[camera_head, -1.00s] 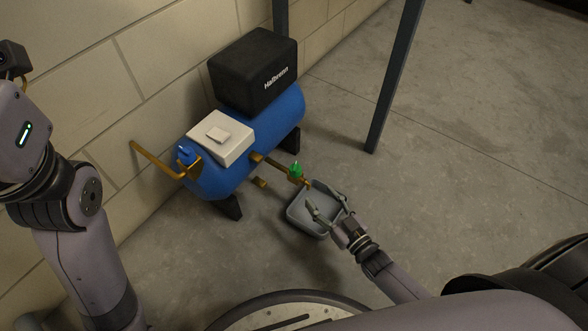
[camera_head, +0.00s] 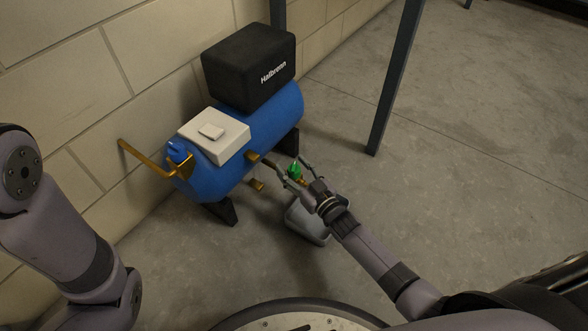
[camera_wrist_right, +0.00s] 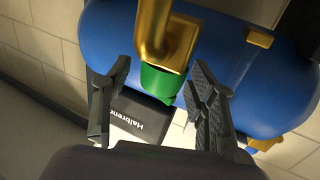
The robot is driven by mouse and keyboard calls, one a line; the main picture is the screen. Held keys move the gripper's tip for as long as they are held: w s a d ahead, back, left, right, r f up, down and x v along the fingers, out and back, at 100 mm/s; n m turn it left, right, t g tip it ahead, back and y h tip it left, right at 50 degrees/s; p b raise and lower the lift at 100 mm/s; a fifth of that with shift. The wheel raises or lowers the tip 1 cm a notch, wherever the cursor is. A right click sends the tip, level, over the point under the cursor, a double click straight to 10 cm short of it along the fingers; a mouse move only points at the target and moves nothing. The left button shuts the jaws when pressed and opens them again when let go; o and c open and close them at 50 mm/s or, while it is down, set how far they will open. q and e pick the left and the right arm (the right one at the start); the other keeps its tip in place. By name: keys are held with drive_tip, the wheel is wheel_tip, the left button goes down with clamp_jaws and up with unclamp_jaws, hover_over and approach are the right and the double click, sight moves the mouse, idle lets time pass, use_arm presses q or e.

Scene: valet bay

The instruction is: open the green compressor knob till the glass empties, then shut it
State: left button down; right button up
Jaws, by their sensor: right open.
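The green compressor knob (camera_head: 294,171) sits on a brass fitting at the side of the blue compressor tank (camera_head: 274,118). My right gripper (camera_head: 291,165) is open, one finger on either side of the knob. In the right wrist view the green knob (camera_wrist_right: 160,82) lies between the open fingers (camera_wrist_right: 158,66), under a brass pipe (camera_wrist_right: 165,35). Gaps show on both sides, so no grip is seen. The glass cannot be made out in either view. My left arm shows at the left of the head view, its gripper out of frame.
A grey tray (camera_head: 302,222) stands on the floor below the knob, partly hidden by my right gripper. A blue knob (camera_head: 178,151) and brass pipe (camera_head: 142,158) are at the tank's left end. A dark post (camera_head: 393,85) stands to the right. Floor beyond it is clear.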

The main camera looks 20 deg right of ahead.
drive_tip(key=shift+c, duration=0.3)
drive_tip(key=c, duration=1.1)
drive_tip(key=shift+c, duration=0.2)
drive_tip(key=shift+d+n+y, duration=0.1)
drive_tip(key=shift+n+y, duration=0.3)
drive_tip(key=shift+y, duration=0.2)
drive_tip(key=n+g+y, duration=0.1)
drive_tip(key=n+y, duration=0.1)
drive_tip(key=shift+w+d+g+y+b, duration=0.1)
drive_tip(key=shift+g+y+b, duration=0.2)
drive_tip(key=shift+b, duration=0.05)
drive_tip(key=shift+f+n+g+y+b, duration=0.15)
drive_tip(key=shift+n+g+y+b, duration=0.45)
drive_tip(key=shift+n+g+y, duration=0.45)
drive_tip(key=n+g+y+b, duration=0.2)
drive_tip(key=g+y+b, duration=0.1)
drive_tip(key=n+g+y+b, duration=0.3)
drive_tip(key=g+b, duration=0.1)
drive_tip(key=shift+f+n, duration=0.1)
drive_tip(key=shift+n, duration=0.25)
drive_tip(key=shift+r+n+g+y+b, duration=0.2)
drive_tip(key=shift+n+g+b, duration=0.4)
drive_tip(key=shift+g, duration=0.4)
drive_tip(key=shift+r+n+g+y+b, duration=0.15)
drive_tip(key=shift+n+g+b, duration=0.45)
drive_tip(key=shift+g, duration=0.75)
